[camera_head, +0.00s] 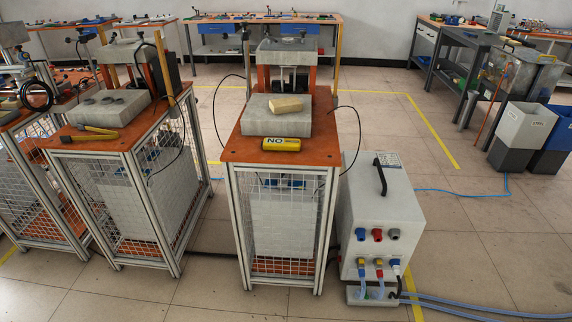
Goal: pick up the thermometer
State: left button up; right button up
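A yellow and dark hand tool (92,133) lies flat on the orange top of the left-hand stand, near its front edge. It may be the thermometer, but it is too small to tell for sure. On the middle stand, a yellow cylinder (281,144) with dark lettering lies on its side near the front edge. A pale yellow block (286,105) rests on the grey machine behind it. Neither of my grippers shows in the head view.
The middle stand (236,150) and left stand (125,136) are caged metal frames. A grey power unit (377,215) stands on the floor right of the middle stand. Cables and hoses (470,311) run along the floor. Bins (520,135) stand at right. Tiled floor between is mostly open.

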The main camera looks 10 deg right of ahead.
aim_at(269, 144)
jog(key=u, duration=0.7)
jog(key=i, duration=1.3)
jog(key=z, duration=0.5)
